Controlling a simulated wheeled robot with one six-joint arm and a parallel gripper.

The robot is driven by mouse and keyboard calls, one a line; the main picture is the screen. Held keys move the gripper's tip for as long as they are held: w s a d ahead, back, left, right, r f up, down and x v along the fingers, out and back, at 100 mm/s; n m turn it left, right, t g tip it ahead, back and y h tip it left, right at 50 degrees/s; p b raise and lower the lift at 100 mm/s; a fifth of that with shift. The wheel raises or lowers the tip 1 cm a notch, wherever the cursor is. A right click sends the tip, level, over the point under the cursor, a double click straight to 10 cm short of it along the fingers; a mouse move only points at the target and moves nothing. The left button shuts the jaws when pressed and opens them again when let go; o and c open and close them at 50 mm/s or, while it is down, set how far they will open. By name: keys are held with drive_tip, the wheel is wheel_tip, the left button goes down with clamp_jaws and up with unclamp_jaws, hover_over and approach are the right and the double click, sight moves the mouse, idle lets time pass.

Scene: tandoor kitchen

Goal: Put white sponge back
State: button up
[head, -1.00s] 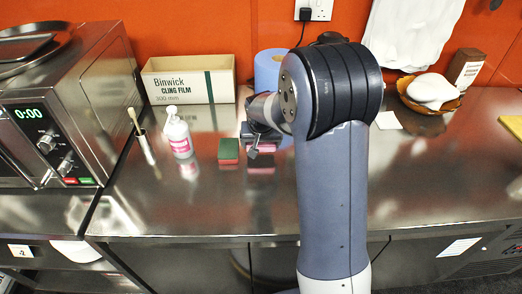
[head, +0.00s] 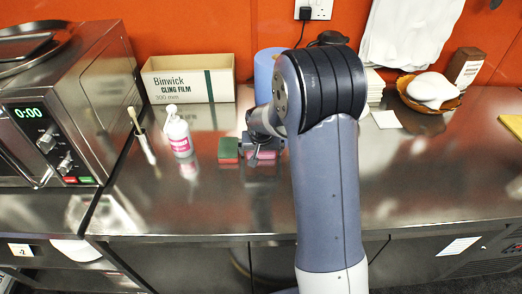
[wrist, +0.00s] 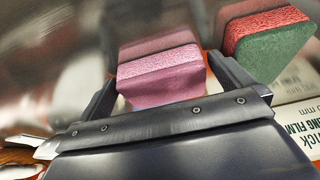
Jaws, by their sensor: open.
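No plainly white sponge shows. A pink sponge (head: 265,157) lies on the steel counter, partly hidden by my gripper (head: 254,150). In the wrist view the pink sponge (wrist: 160,75) sits between my gripper's (wrist: 163,90) two spread fingers, with a gap visible at the right side. A sponge with a green and a red layer (head: 228,148) lies just left of it; it also shows in the wrist view (wrist: 270,45), outside the right finger. A white rounded thing (head: 433,88) lies in a brown bowl (head: 415,104) at the back right; I cannot tell whether it is a sponge.
A white pump bottle (head: 178,135) and a brush (head: 145,145) stand left of the sponges. A cling film box (head: 190,80) and a blue roll (head: 265,75) are behind. A microwave (head: 60,130) bounds the left. The right front counter (head: 440,170) is clear.

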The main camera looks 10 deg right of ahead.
drive_tip(key=shift+s+r, duration=0.1)
drive_tip(key=shift+r, duration=0.4)
drive_tip(key=v, duration=1.1)
drive_tip(key=shift+b, duration=0.3)
drive_tip(key=shift+a, duration=0.1)
drive_tip(key=p+x, duration=0.1)
drive_tip(key=x, duration=1.1)
drive_tip(key=shift+s+r, duration=0.1)
drive_tip(key=shift+r, duration=1.15)
